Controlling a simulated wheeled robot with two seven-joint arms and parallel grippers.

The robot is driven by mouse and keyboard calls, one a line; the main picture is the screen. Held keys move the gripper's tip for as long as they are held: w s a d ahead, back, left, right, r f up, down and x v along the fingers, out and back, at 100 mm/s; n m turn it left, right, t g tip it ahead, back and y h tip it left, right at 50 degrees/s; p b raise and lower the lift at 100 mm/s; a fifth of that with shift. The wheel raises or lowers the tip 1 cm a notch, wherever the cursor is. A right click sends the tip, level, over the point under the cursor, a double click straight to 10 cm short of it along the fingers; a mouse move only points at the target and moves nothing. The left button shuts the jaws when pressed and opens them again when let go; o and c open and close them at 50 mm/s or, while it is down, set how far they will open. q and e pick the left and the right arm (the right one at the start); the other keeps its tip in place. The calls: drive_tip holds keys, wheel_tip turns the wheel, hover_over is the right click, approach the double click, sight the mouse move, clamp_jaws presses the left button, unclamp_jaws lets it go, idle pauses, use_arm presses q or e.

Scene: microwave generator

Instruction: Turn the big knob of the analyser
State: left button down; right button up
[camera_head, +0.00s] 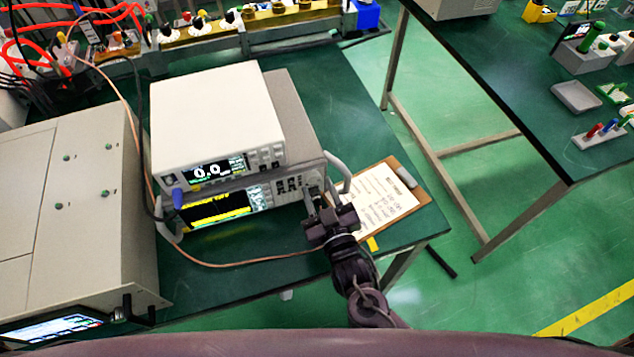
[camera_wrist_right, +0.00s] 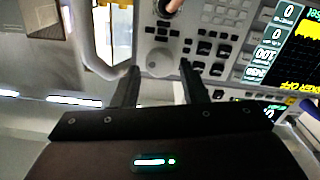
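The analyser (camera_head: 291,189) is the grey instrument with a yellow-lit screen, under a white instrument on the green bench. Its front panel fills the upper right of the right wrist view. The big knob (camera_wrist_right: 159,62) is a round grey dial on that panel. My right gripper (camera_head: 319,203) is at the right end of the analyser's front and largely covers the knob in the head view. In the right wrist view the right gripper (camera_wrist_right: 159,72) is open, one finger on each side of the knob. I cannot tell whether either finger touches it. My left gripper is not in view.
The white instrument (camera_head: 205,115) rests on top of the analyser. A clipboard (camera_head: 385,199) lies right of it, beside the analyser's side handle (camera_head: 338,172). A large beige unit (camera_head: 75,200) stands at left. A thin brown cable (camera_head: 240,264) crosses the bench in front.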

drive_tip(key=shift+x, duration=0.9)
drive_tip(key=c, duration=0.7)
drive_tip(key=shift+m, duration=0.4)
drive_tip(key=m, duration=0.3)
drive_tip(key=shift+m, duration=0.4)
drive_tip(key=m, duration=0.3)
drive_tip(key=shift+m, duration=0.4)
drive_tip(key=m, duration=0.3)
drive_tip(key=shift+d, duration=0.1)
drive_tip(key=shift+f+m, duration=0.1)
drive_tip(key=shift+m, duration=2)
